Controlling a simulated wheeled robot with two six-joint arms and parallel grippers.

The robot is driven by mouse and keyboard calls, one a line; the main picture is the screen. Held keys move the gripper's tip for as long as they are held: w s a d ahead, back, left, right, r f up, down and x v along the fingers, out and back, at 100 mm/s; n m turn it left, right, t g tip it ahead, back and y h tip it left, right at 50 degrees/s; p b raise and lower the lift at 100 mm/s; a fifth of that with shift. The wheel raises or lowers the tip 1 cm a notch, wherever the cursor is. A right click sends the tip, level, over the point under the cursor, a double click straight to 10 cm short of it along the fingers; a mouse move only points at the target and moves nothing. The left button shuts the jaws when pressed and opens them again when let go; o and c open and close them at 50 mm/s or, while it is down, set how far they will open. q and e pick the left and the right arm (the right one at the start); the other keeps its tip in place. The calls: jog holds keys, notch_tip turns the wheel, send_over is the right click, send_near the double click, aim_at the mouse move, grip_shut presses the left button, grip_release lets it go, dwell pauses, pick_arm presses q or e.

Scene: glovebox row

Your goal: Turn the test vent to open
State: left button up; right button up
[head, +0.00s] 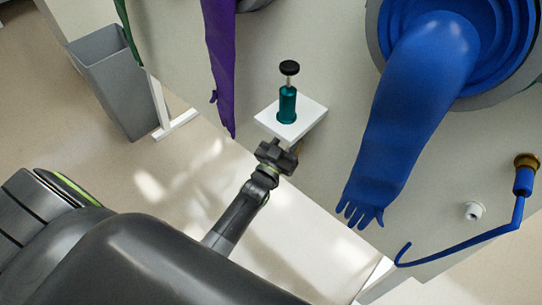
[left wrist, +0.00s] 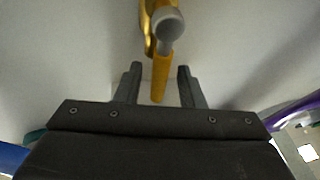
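The test vent (left wrist: 168,25) shows in the left wrist view as a brass-yellow fitting with a grey rounded end and a yellow lever (left wrist: 160,76). The lever points down in that picture, between the two fingers of my left gripper (left wrist: 158,86). The fingers are open, with a visible gap on each side of the lever. In the head view my left gripper (head: 276,155) is just below the white shelf, close to the panel. My right gripper is not in view.
A teal pump bottle (head: 287,104) with a black knob stands on the white shelf (head: 312,112) just above my gripper. A purple glove (head: 221,60) hangs left and a blue glove (head: 405,110) right. A blue hooked tube (head: 470,240) is lower right; a grey bin (head: 118,85) stands far left.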

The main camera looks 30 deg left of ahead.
pick_arm(q)
jog(key=b+v, duration=0.1)
jog(key=v, duration=1.4)
jog(key=shift+s, duration=0.2)
jog(key=shift+a, duration=0.1)
